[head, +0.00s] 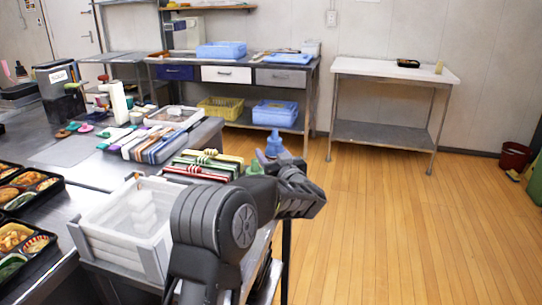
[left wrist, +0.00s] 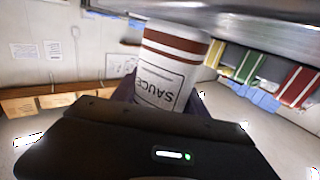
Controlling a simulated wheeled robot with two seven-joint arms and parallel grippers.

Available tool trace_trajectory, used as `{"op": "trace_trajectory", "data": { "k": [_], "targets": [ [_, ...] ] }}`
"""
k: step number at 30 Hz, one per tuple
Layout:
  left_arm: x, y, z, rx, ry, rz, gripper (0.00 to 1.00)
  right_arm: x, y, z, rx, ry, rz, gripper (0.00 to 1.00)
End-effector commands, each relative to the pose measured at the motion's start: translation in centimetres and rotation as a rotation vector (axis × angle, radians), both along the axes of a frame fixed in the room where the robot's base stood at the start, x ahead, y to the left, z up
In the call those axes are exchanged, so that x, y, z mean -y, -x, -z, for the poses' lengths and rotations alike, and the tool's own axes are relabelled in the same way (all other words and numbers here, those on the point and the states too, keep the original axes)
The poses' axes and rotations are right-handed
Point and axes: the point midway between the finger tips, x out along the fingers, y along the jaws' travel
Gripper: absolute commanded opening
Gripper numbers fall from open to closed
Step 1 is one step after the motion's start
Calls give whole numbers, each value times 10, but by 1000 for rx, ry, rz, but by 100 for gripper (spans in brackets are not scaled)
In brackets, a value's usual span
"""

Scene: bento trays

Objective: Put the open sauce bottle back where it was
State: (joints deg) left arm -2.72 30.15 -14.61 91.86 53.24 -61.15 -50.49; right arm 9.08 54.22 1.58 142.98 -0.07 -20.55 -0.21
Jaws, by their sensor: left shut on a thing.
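In the left wrist view, a white bottle (left wrist: 165,75) with brown bands and a label reading SAUCE stands between the fingers of my left gripper (left wrist: 160,103). The gripper is shut on it. The lettering is upside down in this view. The fingers and the held bottle cannot be made out there. My right gripper is in neither view.
The worktable holds a white bin (head: 125,247), bento trays (head: 38,238) and rows of coloured cases. A blue funnel-shaped item (head: 273,146) shows just beyond my wrist. A side table (head: 395,72) stands at the back wall.

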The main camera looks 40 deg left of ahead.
Motion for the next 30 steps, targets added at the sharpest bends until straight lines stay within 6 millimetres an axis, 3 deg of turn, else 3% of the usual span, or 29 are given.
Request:
{"op": "trace_trajectory", "data": {
  "k": [8,9,16,26,30],
  "targets": [
    [0,0,3,1,-1,0,43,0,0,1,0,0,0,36],
    [0,0,2,0,0,0,54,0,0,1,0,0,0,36],
    [0,0,2,0,0,0,73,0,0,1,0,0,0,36],
    [0,0,-2,0,0,1,73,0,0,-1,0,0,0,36],
    [11,6,-1,-1,2,3,73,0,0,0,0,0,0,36]
  ]
}}
